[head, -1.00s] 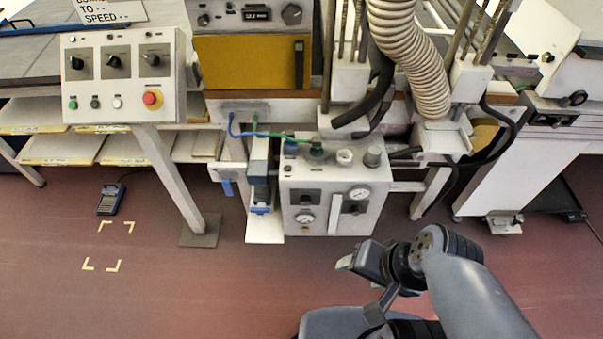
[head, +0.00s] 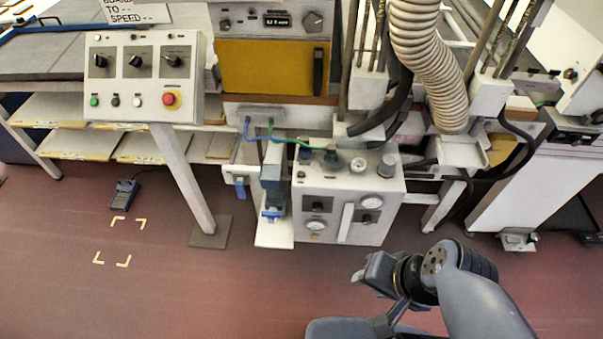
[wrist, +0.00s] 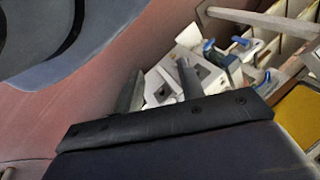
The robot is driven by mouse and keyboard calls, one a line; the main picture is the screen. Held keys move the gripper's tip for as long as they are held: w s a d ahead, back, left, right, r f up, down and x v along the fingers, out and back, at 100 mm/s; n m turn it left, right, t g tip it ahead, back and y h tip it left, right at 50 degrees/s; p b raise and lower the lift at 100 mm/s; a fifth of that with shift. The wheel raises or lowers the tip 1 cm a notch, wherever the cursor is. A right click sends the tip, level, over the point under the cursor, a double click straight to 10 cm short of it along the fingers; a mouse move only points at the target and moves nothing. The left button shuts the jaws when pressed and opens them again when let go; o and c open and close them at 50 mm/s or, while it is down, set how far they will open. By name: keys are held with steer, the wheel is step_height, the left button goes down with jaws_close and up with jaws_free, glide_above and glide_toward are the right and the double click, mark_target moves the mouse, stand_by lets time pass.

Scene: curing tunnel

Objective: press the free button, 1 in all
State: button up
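A grey control panel (head: 146,74) on a leg stands at the left in the head view. Its lower row has a green button (head: 94,100), a black button (head: 115,101), a white button (head: 138,101) and a larger red button (head: 169,98). Three dark knobs sit above them. The labels are too small to read, so I cannot tell which one is the free button. My gripper (head: 359,277) is at the lower right, well away from the panel. In the wrist view its two fingers (wrist: 163,88) stand apart with nothing between them.
A white box with gauges (head: 345,209) stands low in the middle, with hoses and a blue-handled part (head: 271,190) beside it. A foot pedal (head: 124,193) lies on the floor near yellow corner marks. The red-brown floor in front is clear.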

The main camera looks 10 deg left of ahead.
jaws_close()
stand_by(1.3)
